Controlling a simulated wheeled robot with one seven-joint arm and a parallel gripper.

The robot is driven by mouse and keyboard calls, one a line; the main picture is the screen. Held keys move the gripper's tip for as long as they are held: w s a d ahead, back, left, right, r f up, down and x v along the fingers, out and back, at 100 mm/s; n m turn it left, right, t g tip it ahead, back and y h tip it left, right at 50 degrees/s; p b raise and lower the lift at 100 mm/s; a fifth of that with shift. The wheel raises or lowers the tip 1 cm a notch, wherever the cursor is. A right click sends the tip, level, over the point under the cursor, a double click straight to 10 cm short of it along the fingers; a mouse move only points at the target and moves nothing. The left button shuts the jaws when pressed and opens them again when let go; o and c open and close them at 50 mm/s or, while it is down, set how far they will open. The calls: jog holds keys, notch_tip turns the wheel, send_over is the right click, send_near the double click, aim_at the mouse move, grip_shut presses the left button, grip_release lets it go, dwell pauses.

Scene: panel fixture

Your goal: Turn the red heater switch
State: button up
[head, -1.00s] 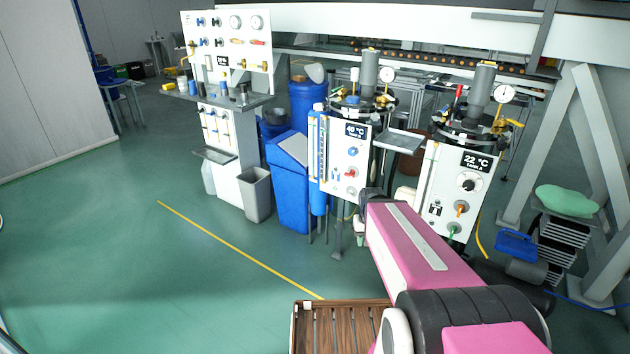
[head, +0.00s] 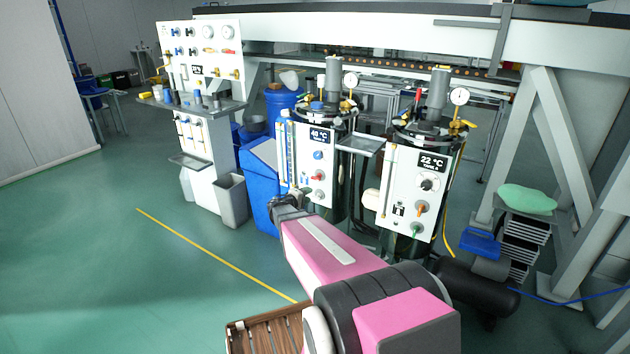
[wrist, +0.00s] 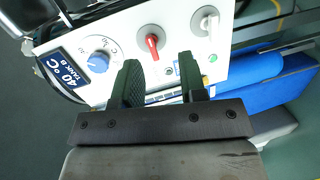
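The red heater switch (head: 317,176) is a small red lever on the white panel (head: 305,158) of the left tank, below a blue dial (head: 318,155). In the wrist view the red switch (wrist: 152,43) has its lever lying along its round silver base, just beyond my fingertips. My gripper (wrist: 158,62) is open, with two dark green fingers apart and nothing between them. The fingertips look close to the panel, with the switch roughly in line with the gap. The exact distance cannot be told. In the head view my gripper's fingers are not clear.
In the wrist view the blue dial (wrist: 98,61) is left of the red switch and a white-grey switch (wrist: 205,22) is right of it. A second tank panel (head: 413,192) stands to the right in the head view. A blue bin (head: 262,185) stands left.

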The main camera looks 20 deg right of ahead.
aim_at(316, 178)
jog(key=w+d+t, duration=0.1)
jog(key=w+d, duration=0.1)
jog(key=w, duration=0.1)
jog(key=w+d+n, duration=0.1)
jog(key=w+d, duration=0.2)
jog(key=w, duration=0.1)
jog(key=w+d+n+t, duration=0.1)
jog(key=w+d, duration=0.2)
jog(key=shift+w+r+t, duration=0.2)
jog(key=shift+r+t, duration=0.1)
jog(key=shift+r, duration=0.05)
grip_shut()
